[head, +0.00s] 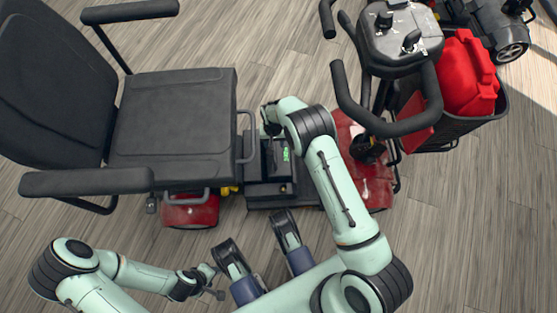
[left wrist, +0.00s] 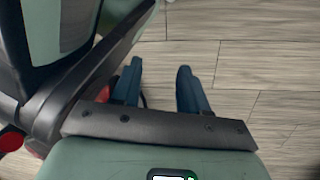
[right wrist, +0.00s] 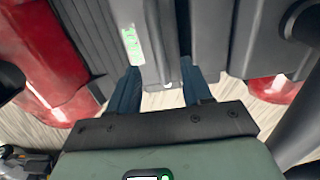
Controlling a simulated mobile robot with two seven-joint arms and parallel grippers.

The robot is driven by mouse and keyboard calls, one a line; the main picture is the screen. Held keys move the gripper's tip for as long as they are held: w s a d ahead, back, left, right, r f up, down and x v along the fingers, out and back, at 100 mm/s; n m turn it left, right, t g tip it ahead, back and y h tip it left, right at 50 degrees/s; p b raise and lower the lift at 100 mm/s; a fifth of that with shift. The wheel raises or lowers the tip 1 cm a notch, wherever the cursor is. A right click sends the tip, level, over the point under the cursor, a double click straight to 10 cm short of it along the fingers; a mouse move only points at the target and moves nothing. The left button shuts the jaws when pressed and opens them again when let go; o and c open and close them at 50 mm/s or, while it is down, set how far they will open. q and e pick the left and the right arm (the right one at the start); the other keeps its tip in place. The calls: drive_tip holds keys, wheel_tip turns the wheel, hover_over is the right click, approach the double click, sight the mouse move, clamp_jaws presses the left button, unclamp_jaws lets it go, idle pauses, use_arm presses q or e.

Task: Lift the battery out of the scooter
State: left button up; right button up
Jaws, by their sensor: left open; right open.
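The scooter's battery (head: 274,163) is a dark grey box with a green display. It sits in the scooter (head: 175,118) on the deck between seat and tiller. My right gripper (head: 270,122) is at the battery's far end, partly hidden by its own arm. In the right wrist view, the open fingers (right wrist: 162,78) lie close to the grey battery (right wrist: 155,35); whether they touch it I cannot tell. My left gripper (head: 212,281) is low in front of the scooter, away from the battery. In the left wrist view its fingers (left wrist: 157,75) are open and empty above the floor.
The black seat with armrests (head: 85,180) is left of the battery. Wood floor (head: 470,240) is clear at the lower right.

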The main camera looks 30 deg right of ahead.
drive_tip(key=b, duration=0.2)
hover_over(279, 158)
drive_tip(key=w+a, duration=0.1)
drive_tip(key=w, duration=0.1)
wheel_tip(279, 158, down, 5)
drive_tip(key=shift+f, duration=0.1)
clamp_jaws()
use_arm(q)
drive_tip(key=shift+g, duration=0.7)
drive_tip(key=s, duration=0.1)
drive_tip(key=s+f, duration=0.2)
drive_tip(key=shift+s+a, duration=0.25)
drive_tip(key=shift+s, duration=0.15)
use_arm(e)
drive_tip(key=shift+w+r, duration=0.15)
drive_tip(key=shift+r, duration=0.1)
